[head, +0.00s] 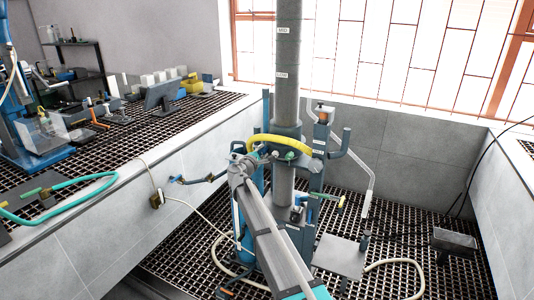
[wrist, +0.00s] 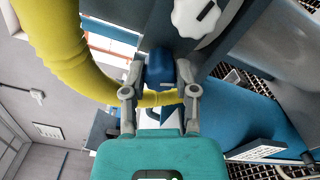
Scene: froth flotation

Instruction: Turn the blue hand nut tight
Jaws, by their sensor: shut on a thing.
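The blue hand nut (wrist: 160,70) is in the upper middle of the wrist view, between the two grey fingers of my gripper (wrist: 160,78). The fingers are shut on its two sides. In the head view, my gripper (head: 262,153) reaches the machine at the grey column, just below the yellow hose (head: 264,137). The nut itself cannot be made out in the head view. The yellow hose also shows in the wrist view (wrist: 62,52), curving close by the left finger and behind the nut. How tight the nut is cannot be told.
A white knob (wrist: 196,14) is just above and right of my gripper. The tall grey column (head: 287,65) and blue uprights (head: 345,142) stand close by. A bench (head: 130,130) with tools is at left. A grey plate (head: 340,256) lies on the grating at lower right.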

